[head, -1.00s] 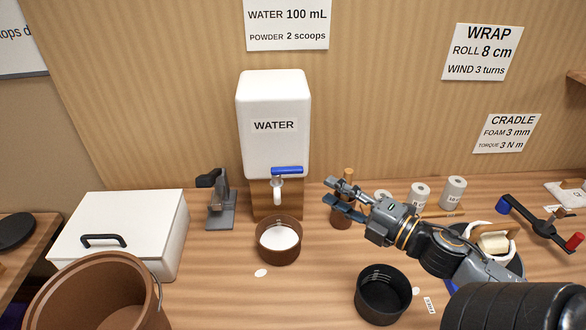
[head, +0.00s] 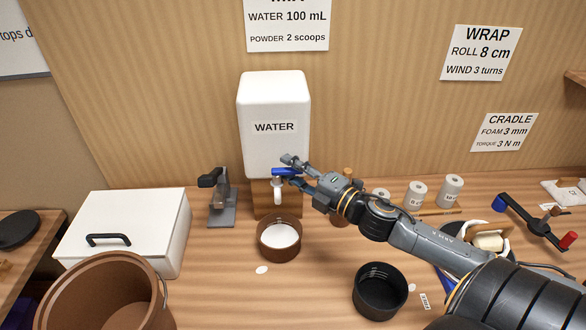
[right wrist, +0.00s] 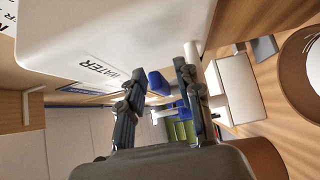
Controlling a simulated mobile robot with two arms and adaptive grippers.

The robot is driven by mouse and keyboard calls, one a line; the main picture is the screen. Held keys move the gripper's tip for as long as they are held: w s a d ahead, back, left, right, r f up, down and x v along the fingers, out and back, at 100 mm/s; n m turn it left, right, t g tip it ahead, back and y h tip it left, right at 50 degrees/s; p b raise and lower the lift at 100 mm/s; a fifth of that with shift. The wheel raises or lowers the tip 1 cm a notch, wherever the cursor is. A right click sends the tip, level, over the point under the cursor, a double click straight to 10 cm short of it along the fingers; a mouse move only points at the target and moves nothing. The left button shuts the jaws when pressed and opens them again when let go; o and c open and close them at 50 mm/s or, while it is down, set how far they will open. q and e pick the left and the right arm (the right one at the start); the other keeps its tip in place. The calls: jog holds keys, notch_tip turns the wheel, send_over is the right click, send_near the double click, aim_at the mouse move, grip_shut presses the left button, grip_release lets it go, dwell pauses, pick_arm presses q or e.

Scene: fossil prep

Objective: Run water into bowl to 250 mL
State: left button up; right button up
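The white water tank (head: 274,105) stands against the back wall with a blue tap handle (head: 283,172) and a white spout (head: 278,190). A brown bowl (head: 279,255) with white contents sits below the spout. I see no stream of water. My right gripper (head: 287,169) is at the tap handle, its fingers apart. In the right wrist view the blue handle (right wrist: 159,83) shows between the open fingers (right wrist: 158,75), and contact cannot be told. My left gripper is not in view.
A black bowl (head: 380,308) stands front right of the brown bowl. A white box (head: 125,230) and brown bucket (head: 62,300) fill the left, with a grey stand (head: 222,210) beside the tank. The sign above (head: 288,28) reads water 100 mL.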

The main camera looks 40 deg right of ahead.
grip_shut()
jog(key=shift+w+d+n+g+y+b, duration=0.1)
jog(key=shift+w+n+g+y+b, duration=0.2)
jog(key=shift+n+y, duration=0.5)
jog(key=shift+w+d+n+g+y+b, duration=0.15)
jog(key=shift+n+g+y, duration=0.3)
jog(key=shift+y, duration=0.65)
jog(key=shift+s, duration=0.1)
grip_release()
jog(key=v, duration=1.2)
jog(key=shift+f, duration=0.1)
